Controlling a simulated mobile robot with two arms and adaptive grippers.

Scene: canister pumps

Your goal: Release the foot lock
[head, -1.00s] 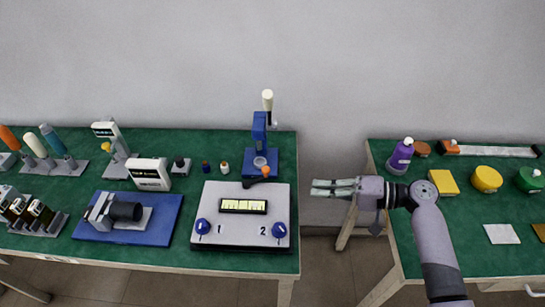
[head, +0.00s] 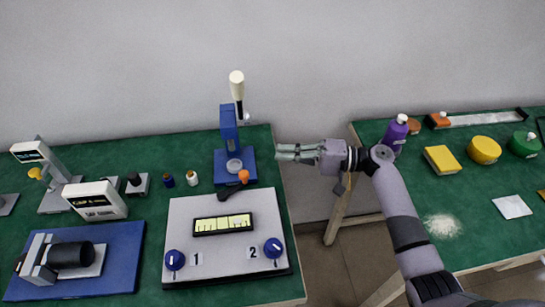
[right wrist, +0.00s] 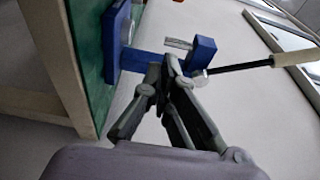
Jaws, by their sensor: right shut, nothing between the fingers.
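I cannot pick out a foot lock for certain. A blue press-like stand (head: 229,130) with a long lever and cream handle (head: 237,86) stands upright at the left table's back right corner. My right gripper (head: 280,152) is shut and empty, over the gap between the tables, just right of the stand and apart from it in the head view. In the right wrist view the shut fingers (right wrist: 165,72) overlap the blue stand (right wrist: 148,64) beyond them; I cannot tell the distance. The lever with its pale handle (right wrist: 297,57) points right there. My left gripper is out of view.
The right table holds a purple bottle (head: 394,136), a yellow sponge (head: 441,160) and white powder (head: 442,226).

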